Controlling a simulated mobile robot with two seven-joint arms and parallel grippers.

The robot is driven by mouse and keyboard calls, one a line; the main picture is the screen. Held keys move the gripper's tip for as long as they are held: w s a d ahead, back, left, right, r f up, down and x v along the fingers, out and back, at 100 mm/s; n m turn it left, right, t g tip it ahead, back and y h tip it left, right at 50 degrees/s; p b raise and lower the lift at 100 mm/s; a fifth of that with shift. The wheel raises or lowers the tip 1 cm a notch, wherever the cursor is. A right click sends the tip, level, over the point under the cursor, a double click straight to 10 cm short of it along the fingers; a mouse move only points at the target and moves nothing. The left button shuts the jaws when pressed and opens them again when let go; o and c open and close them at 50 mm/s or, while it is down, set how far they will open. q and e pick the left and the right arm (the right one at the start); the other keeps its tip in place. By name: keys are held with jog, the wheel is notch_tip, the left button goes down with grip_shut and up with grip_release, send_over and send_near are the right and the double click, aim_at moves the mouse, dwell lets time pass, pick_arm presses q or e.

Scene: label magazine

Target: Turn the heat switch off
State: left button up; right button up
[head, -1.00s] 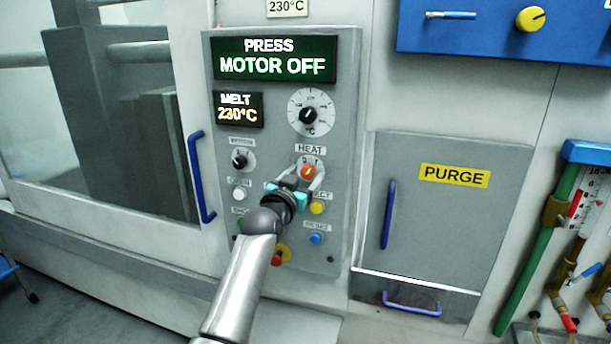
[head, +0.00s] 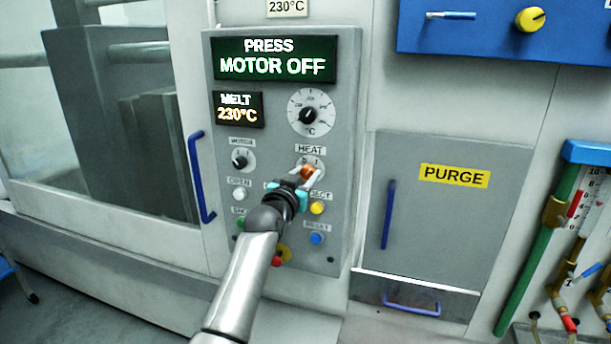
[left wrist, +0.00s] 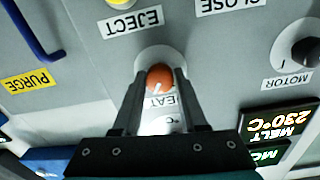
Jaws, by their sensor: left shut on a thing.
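The heat switch is an orange-red knob (head: 308,171) on a pale round plate under the HEAT label (head: 311,149), on the grey control panel. My left gripper (head: 306,176) reaches up to it from below and is shut on it. In the left wrist view the knob (left wrist: 160,78) sits between the two fingertips (left wrist: 160,82), with a white mark on its face. The fingers partly cover the HEAT label there. My right gripper is not in view.
A motor knob (head: 240,160) is left of the heat switch. A yellow button (head: 317,207) and a blue button (head: 316,238) lie close below right. The display (head: 272,60) reads PRESS MOTOR OFF; the melt display (head: 238,109) reads 230°C. A blue door handle (head: 200,178) stands out at left.

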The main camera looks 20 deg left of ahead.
pick_arm(q)
grip_shut()
jog(key=shift+n, duration=0.4)
jog(key=shift+n+p, duration=0.7)
jog(key=shift+n, duration=0.4)
jog(key=n+p, duration=0.1)
jog(key=n, duration=0.2)
jog(key=shift+n, duration=0.3)
jog(key=n+p, duration=0.1)
jog(key=n, duration=0.2)
jog(key=shift+n, duration=0.3)
jog(key=shift+n+y+p, duration=0.3)
jog(key=shift+n+p, duration=0.2)
jog(key=shift+n, duration=1.5)
